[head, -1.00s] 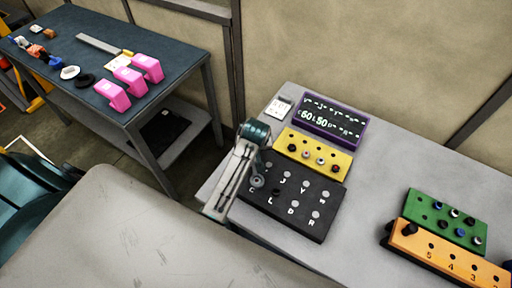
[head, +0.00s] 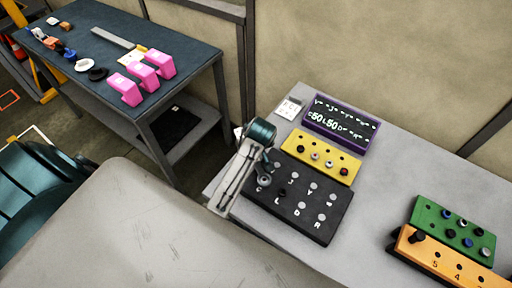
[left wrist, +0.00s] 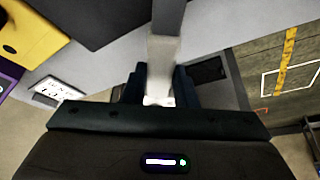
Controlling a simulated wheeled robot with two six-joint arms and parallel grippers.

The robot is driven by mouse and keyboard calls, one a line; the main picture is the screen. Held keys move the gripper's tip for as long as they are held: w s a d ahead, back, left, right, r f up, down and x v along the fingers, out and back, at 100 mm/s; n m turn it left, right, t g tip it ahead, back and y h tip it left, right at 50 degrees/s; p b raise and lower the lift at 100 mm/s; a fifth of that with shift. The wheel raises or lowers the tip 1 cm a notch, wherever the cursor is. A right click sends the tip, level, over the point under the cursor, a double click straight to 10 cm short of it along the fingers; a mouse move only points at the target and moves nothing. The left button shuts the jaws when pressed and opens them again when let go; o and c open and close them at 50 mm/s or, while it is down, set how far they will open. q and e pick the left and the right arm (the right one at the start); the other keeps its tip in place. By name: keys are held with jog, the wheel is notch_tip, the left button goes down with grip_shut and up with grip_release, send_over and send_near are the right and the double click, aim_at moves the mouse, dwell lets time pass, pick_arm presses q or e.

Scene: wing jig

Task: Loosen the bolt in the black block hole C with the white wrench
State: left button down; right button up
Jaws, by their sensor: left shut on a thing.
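The black block (head: 318,236) lies on the grey table with lettered holes. Hole C is at its left front, and a grey ring-shaped end, apparently of the white wrench (head: 264,181), covers it. The bolt in C is hidden beneath it. I cannot tell whether the wrench is seated on the bolt. My left gripper (head: 267,163) is above the block's left end, partly hidden by my arm. In the left wrist view the gripper (left wrist: 160,92) is shut on the wrench (left wrist: 166,45), whose pale shaft runs up the picture. My right gripper is not in view.
A dark bolt (head: 282,192) stands in hole L. The yellow block (head: 300,145) and purple display (head: 342,128) sit behind. Green (head: 428,213) and orange (head: 410,247) blocks stand at right. Pink blocks (head: 144,76) lie on the blue table. The grey table's middle is clear.

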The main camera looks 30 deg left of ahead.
pick_arm(q)
jog(key=shift+w+r, duration=0.1)
jog(key=shift+r, duration=3.45)
